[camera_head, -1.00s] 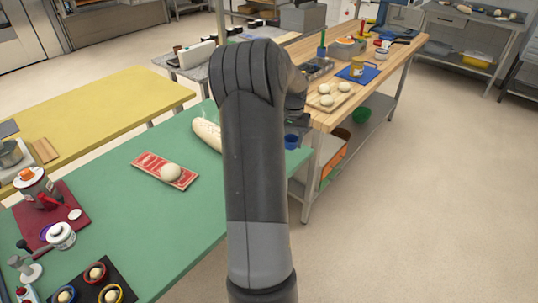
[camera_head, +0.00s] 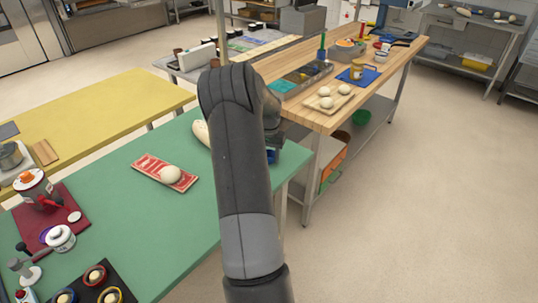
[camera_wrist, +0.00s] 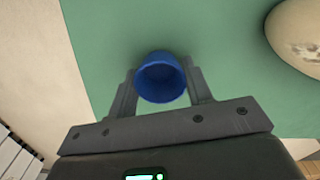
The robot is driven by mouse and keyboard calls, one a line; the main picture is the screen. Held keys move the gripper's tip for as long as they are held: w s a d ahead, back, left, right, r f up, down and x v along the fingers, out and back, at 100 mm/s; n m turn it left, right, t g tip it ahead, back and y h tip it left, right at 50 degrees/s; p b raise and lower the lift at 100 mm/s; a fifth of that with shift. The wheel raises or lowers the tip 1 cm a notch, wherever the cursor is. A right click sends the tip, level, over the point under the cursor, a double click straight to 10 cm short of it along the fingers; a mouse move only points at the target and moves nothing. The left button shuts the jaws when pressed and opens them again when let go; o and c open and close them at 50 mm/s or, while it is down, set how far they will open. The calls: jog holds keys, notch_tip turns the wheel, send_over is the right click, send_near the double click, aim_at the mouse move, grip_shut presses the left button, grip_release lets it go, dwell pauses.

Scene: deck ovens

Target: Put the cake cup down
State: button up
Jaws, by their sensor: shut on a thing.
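The blue cake cup (camera_wrist: 161,78) is between the two fingers of my gripper (camera_wrist: 160,88) in the wrist view. My gripper is shut on it, over the green table (camera_wrist: 160,25) near its edge. The cup looks empty, seen from above into its mouth. I cannot tell whether its base touches the table. In the head view a bit of blue (camera_head: 272,155) shows beside my arm, near the right corner of the green table; my arm hides the gripper there.
A pale dough loaf (camera_wrist: 297,35) lies to the right of the cup. A red-and-white mat (camera_head: 150,168) with a dough ball lies on the green table. A wooden bench (camera_head: 322,122) stands beyond, with a board of dough balls. Bare green surface lies left of my arm.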

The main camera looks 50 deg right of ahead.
jog(key=o, duration=0.9)
jog(key=shift+f, duration=0.1)
jog(key=shift+o, duration=0.2)
notch_tip(320, 180, up, 12)
